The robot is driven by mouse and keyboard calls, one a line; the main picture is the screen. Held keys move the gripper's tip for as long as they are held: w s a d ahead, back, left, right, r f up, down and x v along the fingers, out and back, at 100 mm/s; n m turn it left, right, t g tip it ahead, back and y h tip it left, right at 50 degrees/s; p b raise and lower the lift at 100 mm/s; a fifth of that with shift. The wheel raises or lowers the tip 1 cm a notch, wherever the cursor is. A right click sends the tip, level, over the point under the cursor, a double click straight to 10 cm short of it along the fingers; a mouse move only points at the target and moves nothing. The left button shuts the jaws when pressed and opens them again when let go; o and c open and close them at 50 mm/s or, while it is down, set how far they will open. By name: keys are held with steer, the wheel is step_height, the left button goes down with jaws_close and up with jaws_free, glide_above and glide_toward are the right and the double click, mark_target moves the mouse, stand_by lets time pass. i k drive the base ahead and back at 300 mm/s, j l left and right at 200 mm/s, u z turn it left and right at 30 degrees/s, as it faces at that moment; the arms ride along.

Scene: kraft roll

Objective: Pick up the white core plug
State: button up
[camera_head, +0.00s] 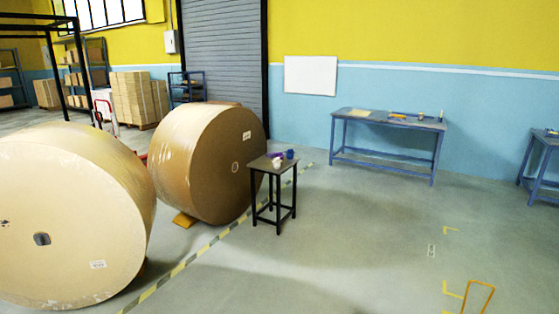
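A small white object (277,163), likely the white core plug, sits on top of a small dark square table (262,166) in the middle of the view. A purple object (277,155) and a dark blue object (290,154) stand close behind it on the same tabletop. They are too small to make out their exact shapes. My gripper is not in view.
Two big kraft paper rolls (75,200) and (190,150) stand left of the small table, the rear one close to it. A yellow wedge (184,220) lies under it. A blue workbench (375,120) stands at the back wall.

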mark_target(277, 162)
steer(key=z, duration=4.3)
steer(key=u, duration=0.65)
steer(key=k+j+u, duration=0.1)
steer(key=j+u, duration=0.15)
steer(key=u, duration=0.25)
steer(key=j+u, duration=0.3)
steer(key=u, duration=0.15)
steer(key=j+u, duration=0.3)
steer(key=u, duration=0.2)
steer(key=i+j+u, duration=0.1)
steer(key=j+u, duration=0.15)
steer(key=u, duration=0.2)
steer(key=i+j+u, duration=0.2)
steer(key=j+u, duration=0.2)
steer(key=i+j+u, duration=0.25)
steer(key=j+u, duration=0.2)
steer(key=i+j+u, duration=0.2)
steer(key=u, duration=0.2)
steer(key=i+j+u, duration=0.15)
steer(key=i+u, duration=0.25)
